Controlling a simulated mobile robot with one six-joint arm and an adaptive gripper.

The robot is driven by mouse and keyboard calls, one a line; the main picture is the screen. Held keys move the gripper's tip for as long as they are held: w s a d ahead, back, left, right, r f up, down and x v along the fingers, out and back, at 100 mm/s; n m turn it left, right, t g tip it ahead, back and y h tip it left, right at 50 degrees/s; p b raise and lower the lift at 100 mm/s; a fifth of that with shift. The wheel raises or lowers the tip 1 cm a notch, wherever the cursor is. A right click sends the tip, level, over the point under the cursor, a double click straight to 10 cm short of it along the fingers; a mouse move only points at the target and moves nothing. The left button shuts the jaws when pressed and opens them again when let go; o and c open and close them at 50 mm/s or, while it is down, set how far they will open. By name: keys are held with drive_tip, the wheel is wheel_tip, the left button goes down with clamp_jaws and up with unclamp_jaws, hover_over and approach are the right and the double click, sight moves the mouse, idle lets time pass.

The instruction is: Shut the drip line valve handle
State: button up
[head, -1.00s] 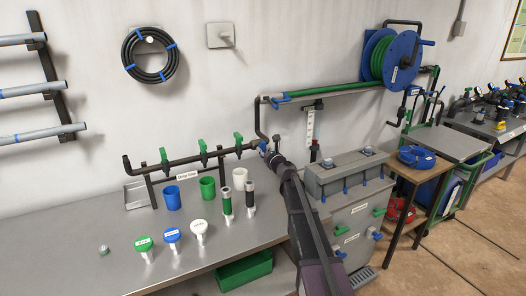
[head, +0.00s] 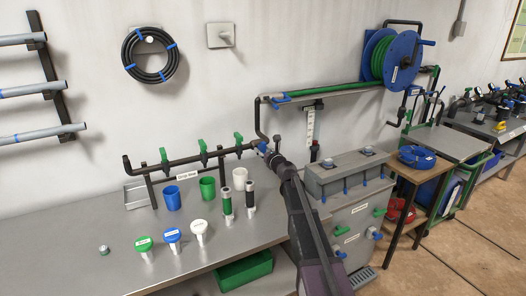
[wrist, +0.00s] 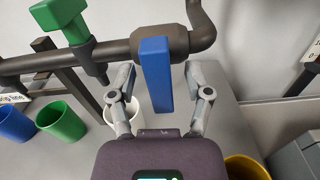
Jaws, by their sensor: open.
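The black drip line pipe (head: 180,163) runs along the back of the bench, with a white label (head: 187,176) hung below it. The blue valve handle (wrist: 155,70) is at the pipe's right end. In the wrist view it is a long blue bar extending from a dark valve body toward my gripper. My gripper (wrist: 159,75) is open, with one finger on each side of the blue handle and visible gaps between. In the head view my gripper (head: 268,151) reaches the pipe's right end and largely hides the handle.
Green valve handles (head: 203,148) stand along the same pipe to the left. Blue, green and white cups (head: 172,198) stand below it. A grey box (head: 346,172) is close to the right of my arm. The bench's front left is mostly clear.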

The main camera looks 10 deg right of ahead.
drive_tip(key=shift+s, duration=0.15)
drive_tip(key=v, duration=1.1)
drive_tip(key=shift+s, duration=0.35)
drive_tip(key=shift+s+d, duration=0.1)
drive_tip(key=shift+d, duration=0.05)
